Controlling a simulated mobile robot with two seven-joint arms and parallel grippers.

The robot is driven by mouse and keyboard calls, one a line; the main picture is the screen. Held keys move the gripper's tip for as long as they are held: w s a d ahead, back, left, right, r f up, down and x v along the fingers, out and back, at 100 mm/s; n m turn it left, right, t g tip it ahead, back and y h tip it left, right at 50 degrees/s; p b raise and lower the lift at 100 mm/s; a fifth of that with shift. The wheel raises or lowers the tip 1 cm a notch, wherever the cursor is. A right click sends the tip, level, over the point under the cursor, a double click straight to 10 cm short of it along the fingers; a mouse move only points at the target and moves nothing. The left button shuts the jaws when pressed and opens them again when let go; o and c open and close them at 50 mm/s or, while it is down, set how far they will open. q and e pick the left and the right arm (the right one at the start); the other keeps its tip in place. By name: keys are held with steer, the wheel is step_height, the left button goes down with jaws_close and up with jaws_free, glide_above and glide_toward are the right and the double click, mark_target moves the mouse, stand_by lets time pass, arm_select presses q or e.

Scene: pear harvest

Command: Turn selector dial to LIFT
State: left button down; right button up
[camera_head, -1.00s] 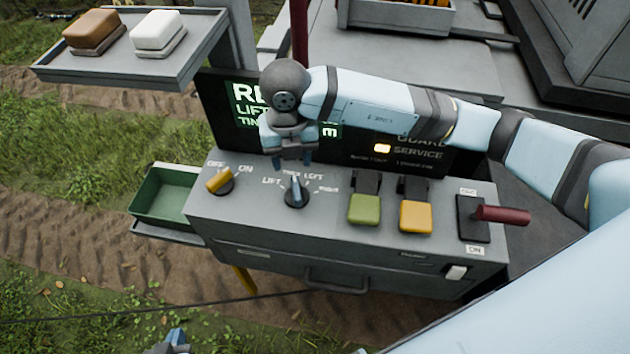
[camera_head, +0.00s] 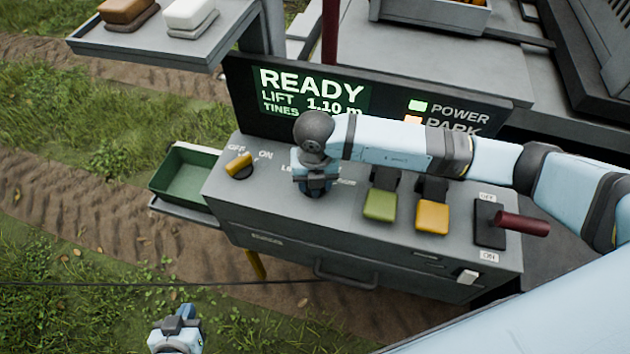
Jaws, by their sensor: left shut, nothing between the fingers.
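The selector dial is hidden under my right gripper (camera_head: 316,186), which is lowered onto its place on the grey console (camera_head: 285,215). Only parts of the dial's white labels show on either side, so its pointer direction cannot be seen. The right gripper's fingertips are hidden, and whether it grips the dial cannot be told. My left gripper (camera_head: 178,318) is at the bottom left above the grass, shut and empty, well away from the console. The display (camera_head: 315,95) reads READY, LIFT, TINES 1.10 m.
A yellow OFF/ON knob (camera_head: 239,164) is left of the dial. Right of it are a green switch (camera_head: 380,206), a yellow switch (camera_head: 432,217) and a red-handled lever (camera_head: 522,223). A green tray (camera_head: 182,177) hangs at the console's left; a shelf (camera_head: 150,45) is above.

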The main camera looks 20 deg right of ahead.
steer(key=shift+f, duration=0.45)
steer(key=shift+c, duration=0.2)
jaws_close()
